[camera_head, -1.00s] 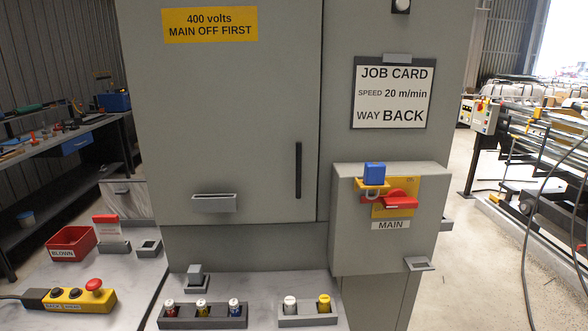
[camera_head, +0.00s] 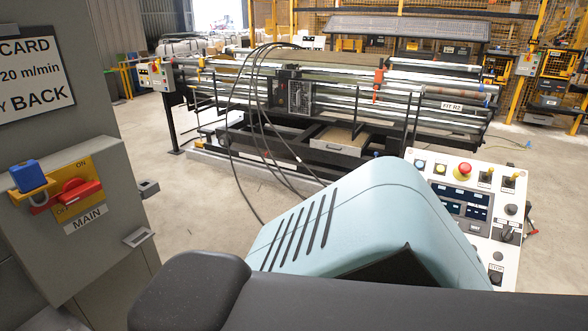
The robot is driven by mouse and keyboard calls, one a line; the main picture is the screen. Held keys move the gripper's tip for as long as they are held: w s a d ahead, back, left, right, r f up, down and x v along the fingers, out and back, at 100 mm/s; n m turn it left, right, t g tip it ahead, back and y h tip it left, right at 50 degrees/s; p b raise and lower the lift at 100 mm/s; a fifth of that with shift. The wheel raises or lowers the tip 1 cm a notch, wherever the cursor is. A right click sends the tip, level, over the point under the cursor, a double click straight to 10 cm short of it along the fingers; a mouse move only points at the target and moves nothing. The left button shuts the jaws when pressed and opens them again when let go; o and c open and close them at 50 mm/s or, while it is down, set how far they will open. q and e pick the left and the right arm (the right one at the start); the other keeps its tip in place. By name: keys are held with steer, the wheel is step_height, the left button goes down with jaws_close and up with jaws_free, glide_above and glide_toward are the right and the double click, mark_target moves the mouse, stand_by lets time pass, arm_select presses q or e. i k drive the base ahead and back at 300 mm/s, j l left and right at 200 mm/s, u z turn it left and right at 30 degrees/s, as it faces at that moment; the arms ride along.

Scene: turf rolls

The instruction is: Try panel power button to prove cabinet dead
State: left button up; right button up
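The MAIN switch has a red handle (camera_head: 78,192) on a yellow plate at the left, on the grey cabinet (camera_head: 95,240). A blue padlock (camera_head: 27,174) hangs at a yellow hasp beside the handle. A white control panel (camera_head: 480,228) stands at the right, with a red mushroom button (camera_head: 463,170), small buttons along its top edge, dark displays and black knobs. Its left and lower parts are hidden. I cannot tell which button is the power button. A dark arm link crosses the bottom of the view. Neither gripper is in view.
A long roller machine (camera_head: 340,95) spans the back, with black cables (camera_head: 255,120) looping down in front. A job card (camera_head: 30,75) hangs on the cabinet. Yellow fencing (camera_head: 548,70) stands behind. Grey floor (camera_head: 190,205) is clear between cabinet and machine.

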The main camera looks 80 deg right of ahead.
mark_target(440, 168)
steer(key=z, duration=3.55)
